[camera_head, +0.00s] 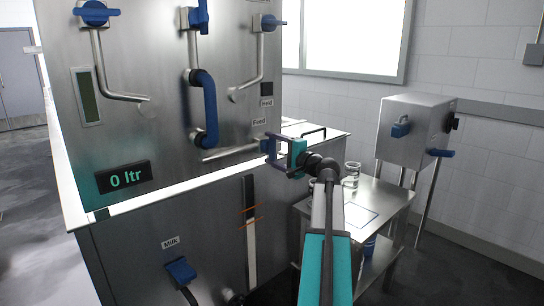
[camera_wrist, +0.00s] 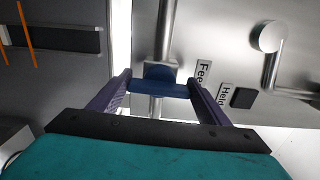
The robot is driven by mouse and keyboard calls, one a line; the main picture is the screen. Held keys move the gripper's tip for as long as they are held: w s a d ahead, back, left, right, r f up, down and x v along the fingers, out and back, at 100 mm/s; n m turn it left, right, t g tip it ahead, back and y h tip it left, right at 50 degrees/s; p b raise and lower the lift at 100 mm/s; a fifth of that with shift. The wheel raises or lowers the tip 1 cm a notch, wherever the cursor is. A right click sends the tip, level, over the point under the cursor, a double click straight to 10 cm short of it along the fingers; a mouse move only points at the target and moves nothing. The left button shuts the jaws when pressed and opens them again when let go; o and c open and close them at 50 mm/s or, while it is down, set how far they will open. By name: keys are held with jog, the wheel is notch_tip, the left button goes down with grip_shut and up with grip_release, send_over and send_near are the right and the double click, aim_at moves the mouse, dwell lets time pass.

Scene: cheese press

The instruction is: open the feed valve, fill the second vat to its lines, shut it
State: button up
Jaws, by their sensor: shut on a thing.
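My gripper (camera_head: 273,150) is at the steel panel, beside the "Feed" label (camera_head: 259,122). It is shut on the blue feed valve handle (camera_wrist: 160,88), which spans between the two purple fingers in the wrist view. The handle sits on a steel pipe (camera_wrist: 165,35) and lies across it. A dark display (camera_head: 123,177) reads "0 ltr". A pale level strip (camera_head: 251,260) with orange lines (camera_head: 250,224) runs down the lower steel front; orange lines (camera_wrist: 25,35) also show in the wrist view.
A blue bent handle (camera_head: 210,110) and several blue-handled valves are on the panel. "Held" (camera_wrist: 228,96) labels a dark square. "Milk" marks a lower blue valve (camera_head: 181,271). A steel table (camera_head: 385,197) with glass jars stands right, before a steel box (camera_head: 415,120).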

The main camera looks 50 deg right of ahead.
jog(key=shift+n, duration=0.3)
jog(key=o, duration=1.1)
jog(key=shift+c, duration=0.2)
jog(key=shift+s, duration=0.1)
jog(key=s+a, duration=0.1)
jog(key=s, duration=1.2)
jog(key=shift+s, duration=0.35)
